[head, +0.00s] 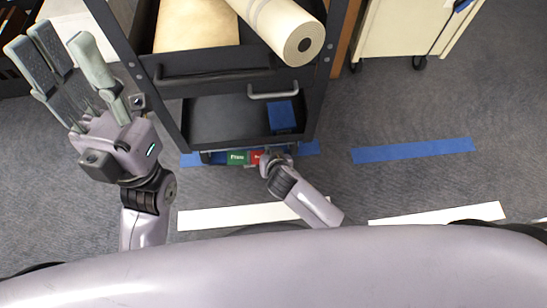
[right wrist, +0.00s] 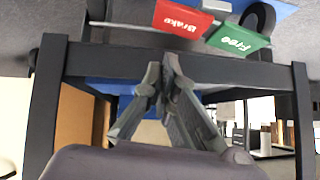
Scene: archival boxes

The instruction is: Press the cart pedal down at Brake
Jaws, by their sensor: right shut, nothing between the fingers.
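The dark cart (head: 225,75) stands in front of me. The green Free pedal (head: 237,157) and the red Brake pedal (head: 256,156) sit side by side at its lower front edge. My right gripper (head: 276,159) is at the Brake pedal's right and hides part of it. In the right wrist view the Brake pedal (right wrist: 182,19) and the Free pedal (right wrist: 238,40) show upside down. There my right gripper (right wrist: 163,68) is shut and empty, its tips apart from the Brake pedal in the picture; contact is not visible. My left gripper (head: 66,58) is open and empty, left of the cart.
A large paper roll (head: 280,28) lies on the cart's top, and a blue item (head: 282,116) is on the lower shelf. Blue tape (head: 413,150) and white tape (head: 235,216) mark the carpet. A cream cabinet on casters (head: 415,30) stands at the back right. Carpet right of the cart is clear.

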